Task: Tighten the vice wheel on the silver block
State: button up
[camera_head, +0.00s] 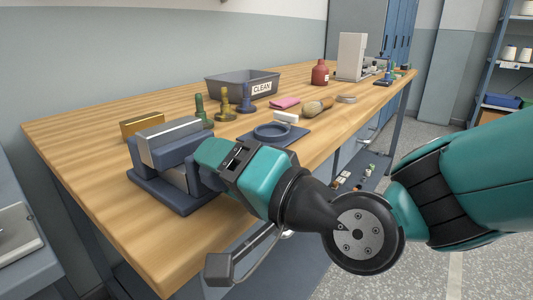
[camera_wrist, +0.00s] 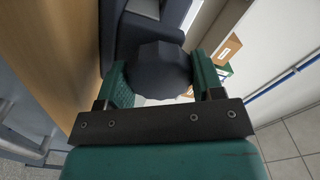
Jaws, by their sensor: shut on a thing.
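The vice (camera_head: 172,198) is dark blue-grey and stands near the front left edge of the wooden bench. The silver block (camera_head: 174,140) sits in the top of the vice; a light piece of it also shows at the top of the wrist view (camera_wrist: 143,8). The vice wheel (camera_wrist: 159,70) is dark and faceted, and it fills the space between my fingers in the wrist view. My gripper (camera_wrist: 162,82) is shut on the wheel, with a green finger on each side. In the head view my gripper hides the wheel.
A brass-coloured block (camera_head: 142,124) lies behind the vice. Green (camera_head: 199,108) and brass (camera_head: 225,104) bobbin-like pieces stand to its right, near a blue round-topped holder (camera_head: 271,131). A grey tray marked CLEAN (camera_head: 228,84) is farther back. The bench's left part is clear.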

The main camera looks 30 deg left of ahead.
jog(key=shift+m+p, duration=0.35)
jog(key=shift+m, duration=0.35)
jog(key=o, duration=0.9)
jog(key=shift+s+d+b, duration=0.5)
jog(key=shift+d+b, duration=0.65)
jog(key=shift+d, duration=1.75)
jog(key=shift+s+d+b, duration=0.45)
jog(key=shift+d+b, duration=0.65)
jog(key=shift+d, duration=1.75)
jog(key=shift+s+d+b, duration=0.5)
jog(key=shift+d+b, duration=0.65)
jog(key=shift+d, duration=1.75)
